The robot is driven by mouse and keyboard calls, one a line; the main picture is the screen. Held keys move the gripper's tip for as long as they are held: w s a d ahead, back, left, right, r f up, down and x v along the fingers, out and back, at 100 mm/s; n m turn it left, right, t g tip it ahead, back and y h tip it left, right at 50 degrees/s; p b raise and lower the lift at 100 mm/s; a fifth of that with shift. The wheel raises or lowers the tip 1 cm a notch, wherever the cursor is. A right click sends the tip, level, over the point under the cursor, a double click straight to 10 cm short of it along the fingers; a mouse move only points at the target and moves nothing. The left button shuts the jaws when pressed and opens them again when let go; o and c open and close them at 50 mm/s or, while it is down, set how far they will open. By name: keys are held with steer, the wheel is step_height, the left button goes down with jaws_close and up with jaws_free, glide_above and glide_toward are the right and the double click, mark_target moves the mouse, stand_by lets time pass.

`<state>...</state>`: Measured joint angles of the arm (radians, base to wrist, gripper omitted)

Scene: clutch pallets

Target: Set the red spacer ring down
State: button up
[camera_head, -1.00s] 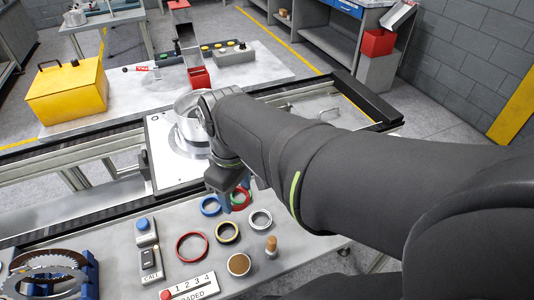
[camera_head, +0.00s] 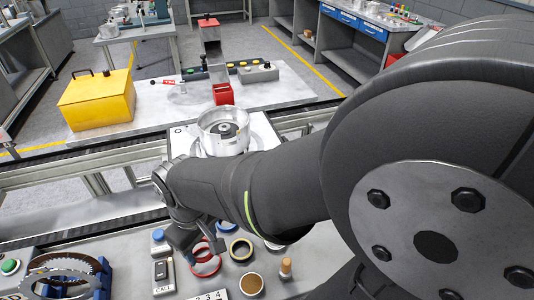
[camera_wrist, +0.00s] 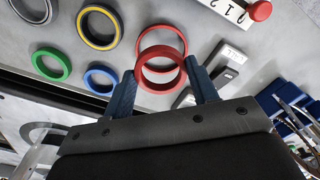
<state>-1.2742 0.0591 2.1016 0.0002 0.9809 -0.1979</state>
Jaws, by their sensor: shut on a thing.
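My gripper (camera_wrist: 160,78) is shut on a red spacer ring (camera_wrist: 160,90), held between its two blue-grey fingers. In the wrist view a second red ring (camera_wrist: 162,28) lies on the grey table just beyond, and the held ring overlaps it in the picture. Whether the two touch I cannot tell. In the head view my gripper (camera_head: 186,238) points down over the near table, and the red ring on the table (camera_head: 206,276) shows beside it. The wrist view also shows a green ring (camera_wrist: 35,66), a blue ring (camera_wrist: 90,84) and a yellow-edged ring (camera_wrist: 85,40) apart from the held ring.
A call box (camera_head: 162,275) and a blue button (camera_head: 158,236) stand left of the rings. A cork-topped disc (camera_head: 252,284) and a wooden-topped peg (camera_head: 286,268) are to the right. Toothed plates (camera_head: 62,275) stand in a blue rack. A metal housing (camera_head: 222,145) sits beyond my arm.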

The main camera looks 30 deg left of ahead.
mark_target(208, 265)
steer(key=shift+s+a+f, duration=0.1)
steer(key=shift+f, duration=2)
steer(key=shift+f, duration=0.1)
steer(key=shift+d+f, duration=0.2)
steer(key=shift+f, duration=0.35)
steer(key=o, duration=1)
steer(key=shift+c, duration=0.2)
steer(key=shift+o, duration=0.3)
step_height(208, 265, up, 13)
steer(key=shift+a+r, duration=0.2)
steer(key=shift+f, duration=0.15)
